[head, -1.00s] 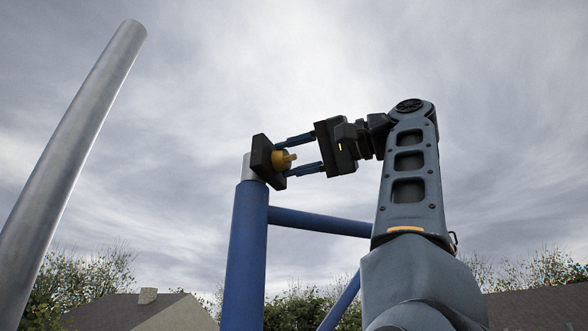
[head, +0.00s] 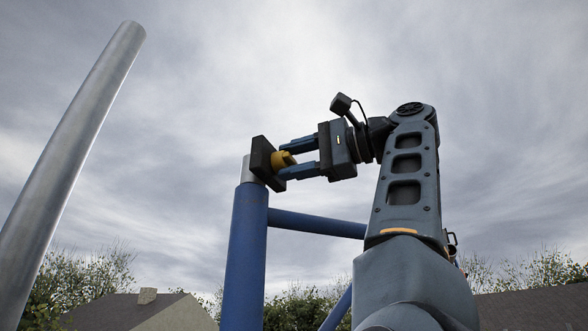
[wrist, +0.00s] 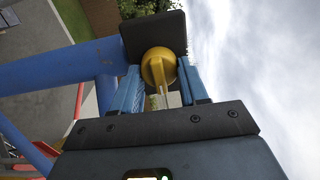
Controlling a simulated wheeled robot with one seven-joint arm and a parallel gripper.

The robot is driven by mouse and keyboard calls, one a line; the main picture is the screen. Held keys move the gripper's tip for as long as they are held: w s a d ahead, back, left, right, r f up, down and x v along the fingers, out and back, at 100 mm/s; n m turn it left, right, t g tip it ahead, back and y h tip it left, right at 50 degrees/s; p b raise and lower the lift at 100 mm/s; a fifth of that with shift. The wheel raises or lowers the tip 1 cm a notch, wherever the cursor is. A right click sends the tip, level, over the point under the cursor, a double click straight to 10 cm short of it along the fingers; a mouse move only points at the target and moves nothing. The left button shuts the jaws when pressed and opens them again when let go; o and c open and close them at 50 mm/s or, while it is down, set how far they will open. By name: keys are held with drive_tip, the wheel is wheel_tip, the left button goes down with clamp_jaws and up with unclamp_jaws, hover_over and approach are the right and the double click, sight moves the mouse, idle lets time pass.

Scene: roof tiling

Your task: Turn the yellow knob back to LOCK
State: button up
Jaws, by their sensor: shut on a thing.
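The yellow knob (head: 282,160) sits on the dark box (head: 262,158) fixed at the top of a blue post. My gripper (head: 292,160) reaches it from the right, and its two blue fingers are shut on the knob. In the wrist view the round yellow knob (wrist: 159,68) lies between the fingertips (wrist: 160,80), with its raised grip running along the finger direction. The dark box (wrist: 153,27) stands behind it. I can make out no LOCK marking in either view.
A blue post (head: 244,255) with a blue cross rail (head: 318,224) stands below the box. A thick grey metal pole (head: 72,160) leans at the left. Open sky lies around my gripper; roofs and trees are low behind.

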idle(0.4)
drive_tip(key=o, duration=1)
drive_tip(key=shift+o, duration=0.2)
drive_tip(key=shift+d, duration=0.1)
drive_tip(key=b+v, duration=0.2)
drive_tip(key=v, duration=0.5)
drive_tip(key=shift+d, duration=0.35)
drive_tip(key=shift+s, duration=0.1)
